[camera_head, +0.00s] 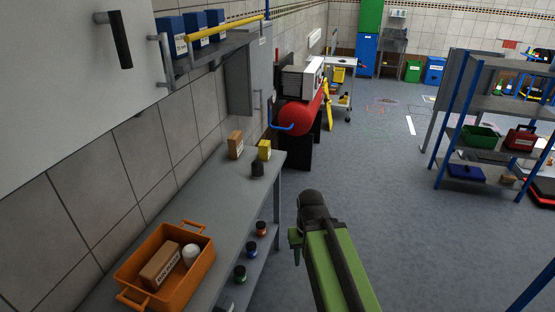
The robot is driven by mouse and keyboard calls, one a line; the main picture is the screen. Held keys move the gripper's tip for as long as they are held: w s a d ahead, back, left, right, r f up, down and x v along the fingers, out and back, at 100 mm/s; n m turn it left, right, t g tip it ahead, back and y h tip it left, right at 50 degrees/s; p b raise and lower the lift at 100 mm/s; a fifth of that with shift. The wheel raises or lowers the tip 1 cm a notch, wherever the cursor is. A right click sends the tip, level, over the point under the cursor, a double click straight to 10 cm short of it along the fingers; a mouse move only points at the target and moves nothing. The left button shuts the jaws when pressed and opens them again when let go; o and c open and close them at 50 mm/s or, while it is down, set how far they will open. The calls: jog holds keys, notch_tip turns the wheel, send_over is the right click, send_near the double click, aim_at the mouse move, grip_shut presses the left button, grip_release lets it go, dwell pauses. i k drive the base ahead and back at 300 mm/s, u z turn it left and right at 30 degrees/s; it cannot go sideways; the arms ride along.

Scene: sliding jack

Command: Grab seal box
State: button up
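No label that I can read for certain says seal box. A brown cardboard box with a printed label (160,265) lies in an orange tray (187,291) on the grey bench at lower left, beside a white cylinder (192,254). Another brown box (235,145) stands upright further along the bench, near a small yellow box (264,150). My green arm reaches up from the bottom centre, right of the bench and apart from all the boxes. My gripper (296,248) seems to be at its dark far end; its fingers are not clear.
A dark jar (257,170) stands by the yellow box. Several small jars sit on the bench's lower shelf (262,265). A wall shelf with blue boxes (170,36) and a yellow rail (225,29) overhangs the bench.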

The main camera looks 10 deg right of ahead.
aim_at(265, 146)
jog(key=u, duration=0.2)
jog(key=i, duration=0.85)
jog(key=z, duration=1.7)
jog(key=i, duration=2.65)
jog(key=u, duration=5.35)
jog(key=i, duration=0.1)
jog(key=z, duration=3.25)
